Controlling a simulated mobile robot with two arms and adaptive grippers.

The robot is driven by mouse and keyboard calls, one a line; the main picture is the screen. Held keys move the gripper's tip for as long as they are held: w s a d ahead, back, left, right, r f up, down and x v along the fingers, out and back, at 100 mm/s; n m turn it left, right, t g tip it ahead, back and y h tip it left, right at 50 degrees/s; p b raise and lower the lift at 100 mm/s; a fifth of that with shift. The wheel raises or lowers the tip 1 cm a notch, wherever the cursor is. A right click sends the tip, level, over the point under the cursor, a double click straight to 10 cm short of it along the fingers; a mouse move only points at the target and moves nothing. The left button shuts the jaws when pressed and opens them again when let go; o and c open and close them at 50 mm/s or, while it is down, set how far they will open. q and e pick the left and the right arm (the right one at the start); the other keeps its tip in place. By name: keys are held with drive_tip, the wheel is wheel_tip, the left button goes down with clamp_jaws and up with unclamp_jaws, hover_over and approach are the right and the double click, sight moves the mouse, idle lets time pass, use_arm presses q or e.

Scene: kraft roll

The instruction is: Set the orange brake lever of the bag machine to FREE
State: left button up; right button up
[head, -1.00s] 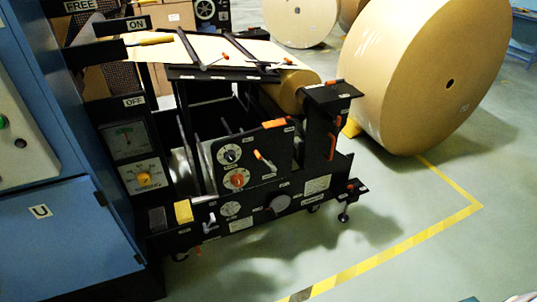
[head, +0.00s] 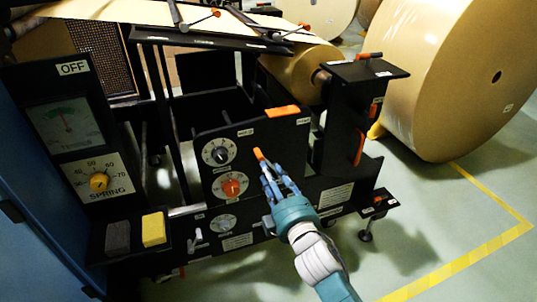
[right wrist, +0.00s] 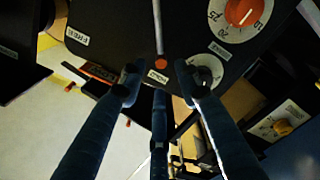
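The brake lever (head: 259,156) is a short rod with an orange tip on the black front panel of the bag machine, right of two round dials. In the right wrist view the lever (right wrist: 158,30) is a grey rod ending in an orange knob. A small white label there seems to read FREE (right wrist: 78,36). My right gripper (head: 279,178) is at the lever, its fingers partly hiding the rod. In the right wrist view its fingers (right wrist: 158,76) are spread, with the knob just beyond and between the tips; I see no grip on it. My left gripper is out of view.
A black dial (head: 219,152) and an orange-centred dial (head: 231,186) sit left of the lever. An orange block (head: 283,112) is above it. A large kraft roll (head: 450,80) stands at the right. The floor (head: 430,215) in front is clear.

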sight(259, 153)
drive_tip(key=b+x, duration=0.2)
drive_tip(key=x, duration=0.8)
drive_tip(key=shift+w+a, duration=0.15)
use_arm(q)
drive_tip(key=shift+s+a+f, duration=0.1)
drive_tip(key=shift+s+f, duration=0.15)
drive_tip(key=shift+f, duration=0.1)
use_arm(e)
clamp_jaws()
